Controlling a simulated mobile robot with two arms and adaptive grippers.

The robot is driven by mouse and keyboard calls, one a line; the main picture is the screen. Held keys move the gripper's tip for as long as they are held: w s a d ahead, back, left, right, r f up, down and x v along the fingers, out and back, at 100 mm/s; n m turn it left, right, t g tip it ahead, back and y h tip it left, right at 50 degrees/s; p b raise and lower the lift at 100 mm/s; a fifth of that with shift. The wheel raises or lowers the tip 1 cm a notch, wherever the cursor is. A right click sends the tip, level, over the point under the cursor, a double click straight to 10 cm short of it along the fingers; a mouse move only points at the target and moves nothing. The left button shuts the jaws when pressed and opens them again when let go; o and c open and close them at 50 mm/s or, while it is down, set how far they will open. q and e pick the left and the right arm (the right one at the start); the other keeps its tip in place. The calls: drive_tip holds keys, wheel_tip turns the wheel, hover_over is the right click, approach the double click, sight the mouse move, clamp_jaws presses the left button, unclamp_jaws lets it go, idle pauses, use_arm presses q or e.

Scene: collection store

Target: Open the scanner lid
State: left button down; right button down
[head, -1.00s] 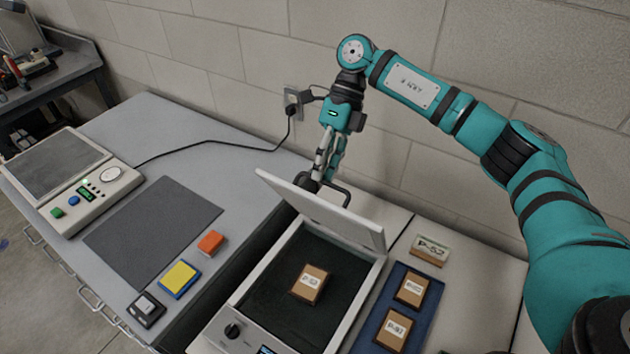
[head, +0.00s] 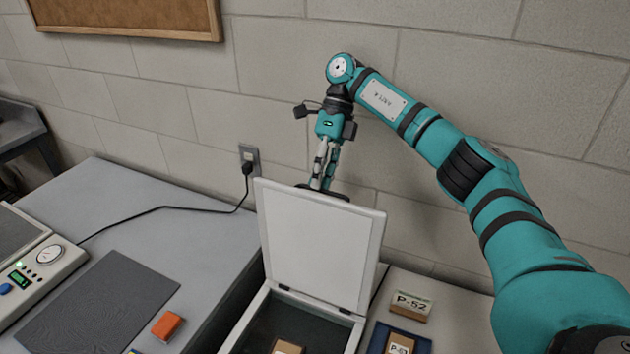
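The scanner (head: 240,327) stands on the table at the lower middle, cut off by the bottom edge. Its white lid (head: 318,235) stands raised, roughly upright, hinged at the scanner's far side, with its inner face towards me. A black handle (head: 338,194) shows at the lid's top edge, partly hidden behind it. My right gripper (head: 322,184) points down at this edge, its fingers close together around the handle; the fingertips are partly hidden. A brown labelled box (head: 288,347) lies on the dark scanner bed (head: 310,318). My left gripper is out of view.
A blue tray (head: 425,345) with a labelled box (head: 400,344) and a P-52 block (head: 411,306) lie right of the scanner. A dark mat (head: 95,310), an orange block (head: 167,326) and a console (head: 45,258) lie left. The block wall (head: 300,60) is close behind.

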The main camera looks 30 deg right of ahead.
drive_tip(key=shift+s+d+f, duration=0.1)
drive_tip(key=shift+s+f, duration=0.1)
drive_tip(key=shift+f, duration=0.85)
drive_tip(key=c, duration=1.7)
unclamp_jaws()
drive_tip(key=shift+w+f, duration=0.1)
drive_tip(key=o, duration=0.3)
drive_tip(key=shift+w+d, duration=0.1)
drive_tip(key=shift+w, duration=0.15)
wheel_tip(320, 180, up, 10)
